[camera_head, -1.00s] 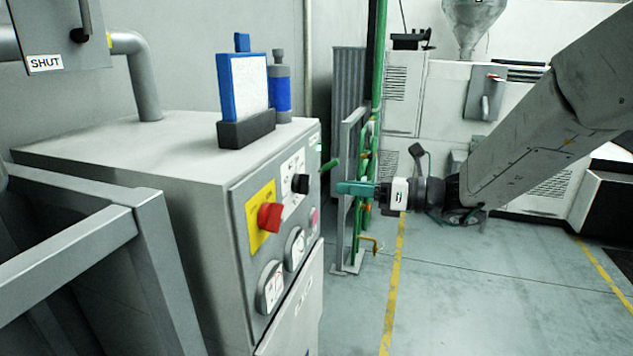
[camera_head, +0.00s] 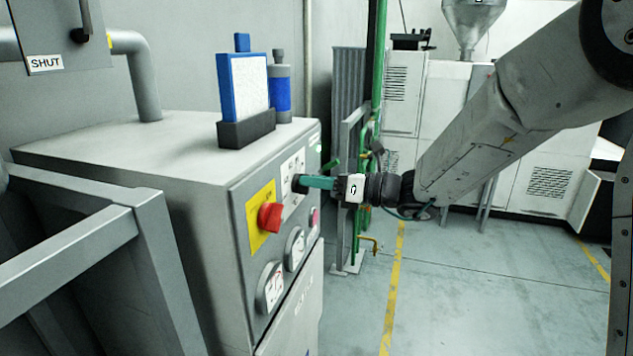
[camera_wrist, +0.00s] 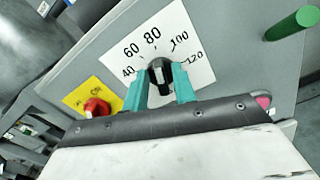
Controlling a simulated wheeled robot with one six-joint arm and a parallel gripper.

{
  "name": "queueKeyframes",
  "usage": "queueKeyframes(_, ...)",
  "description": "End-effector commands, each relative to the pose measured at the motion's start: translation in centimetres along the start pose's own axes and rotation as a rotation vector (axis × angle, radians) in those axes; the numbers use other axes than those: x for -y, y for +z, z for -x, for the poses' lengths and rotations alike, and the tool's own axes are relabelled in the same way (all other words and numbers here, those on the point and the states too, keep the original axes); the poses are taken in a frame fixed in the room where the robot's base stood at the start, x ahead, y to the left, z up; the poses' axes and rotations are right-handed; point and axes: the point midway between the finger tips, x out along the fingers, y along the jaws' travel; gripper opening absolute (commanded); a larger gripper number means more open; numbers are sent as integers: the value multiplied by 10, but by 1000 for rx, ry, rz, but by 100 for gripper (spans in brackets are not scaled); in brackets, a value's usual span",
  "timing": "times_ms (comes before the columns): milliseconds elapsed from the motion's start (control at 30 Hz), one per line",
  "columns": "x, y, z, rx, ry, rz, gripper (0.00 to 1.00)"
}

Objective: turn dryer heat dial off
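The heat dial is a black knob (camera_wrist: 160,76) on a white plate (camera_wrist: 150,42) marked 40, 60, 80, 100 and 120 in the wrist view. My gripper (camera_wrist: 160,92) has its two teal fingers on either side of the knob, with small gaps seeming to show; contact is unclear. The knob's pointer direction is hard to make out. In the head view my gripper (camera_head: 306,181) reaches the dryer's front panel (camera_head: 243,197) from the right, and its fingers hide most of the knob.
A red switch (camera_head: 270,217) on a yellow plate and two round gauges (camera_head: 271,287) sit near the dial on the panel. A green handle (camera_wrist: 293,24) sticks out at the wrist view's upper right. A grey railing (camera_head: 150,225) stands left. The floor to the right is open.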

Motion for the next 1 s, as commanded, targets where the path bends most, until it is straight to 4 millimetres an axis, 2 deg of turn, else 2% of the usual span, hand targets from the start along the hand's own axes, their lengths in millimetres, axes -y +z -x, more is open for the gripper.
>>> queueKeyframes(33, 0, 0, 0, 0, 0, 0, 11)
queueKeyframes(67, 0, 0, 0, 0, 0, 0, 3)
queueKeyframes(100, 0, 0, 0, 0, 0, 0, 0)
queueKeyframes(567, -1, 0, 0, -1, 0, 73, 0)
queueKeyframes(1000, -4, -1, 0, -1, 0, 431, 0)
